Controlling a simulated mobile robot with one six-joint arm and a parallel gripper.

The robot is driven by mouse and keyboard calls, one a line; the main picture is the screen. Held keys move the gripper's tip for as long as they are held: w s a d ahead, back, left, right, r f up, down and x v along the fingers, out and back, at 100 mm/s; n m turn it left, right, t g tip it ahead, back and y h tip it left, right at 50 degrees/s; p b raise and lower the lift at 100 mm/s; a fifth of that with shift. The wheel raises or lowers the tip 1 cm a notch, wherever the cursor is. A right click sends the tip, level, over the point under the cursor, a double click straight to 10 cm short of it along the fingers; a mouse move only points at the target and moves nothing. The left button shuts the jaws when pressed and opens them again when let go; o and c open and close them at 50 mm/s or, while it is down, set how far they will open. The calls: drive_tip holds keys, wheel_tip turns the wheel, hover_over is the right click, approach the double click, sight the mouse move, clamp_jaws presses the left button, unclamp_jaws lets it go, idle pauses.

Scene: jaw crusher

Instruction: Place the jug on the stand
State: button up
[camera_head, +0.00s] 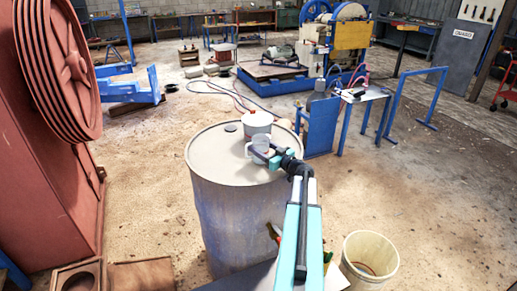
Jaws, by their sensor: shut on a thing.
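A small pale jug (261,143) is at the top of a large drum (215,157), just in front of a white tub with a red band (257,122). My gripper (262,155) reaches in from the right and is shut on the jug, at its near side. The jug looks upright. I cannot tell whether its base touches the drum lid or is slightly above it. A small blue-legged stand (362,93) with a light top is beyond the drum to the right, with pinkish-red and dark items on it.
A cream bucket (370,258) stands on the floor at lower right. A red machine with a large grooved wheel (65,60) fills the left side. A blue frame (415,97) stands right of the stand. Sandy floor is open at right; hoses lie behind the drum.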

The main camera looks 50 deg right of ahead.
drive_tip(key=shift+f, duration=0.15)
drive_tip(key=o, duration=1.3)
drive_tip(key=s, duration=0.4)
drive_tip(key=s+b, duration=0.1)
drive_tip(key=s, duration=0.3)
drive_tip(key=s+a+b, duration=0.1)
drive_tip(key=s, duration=0.3)
drive_tip(key=shift+r, duration=0.2)
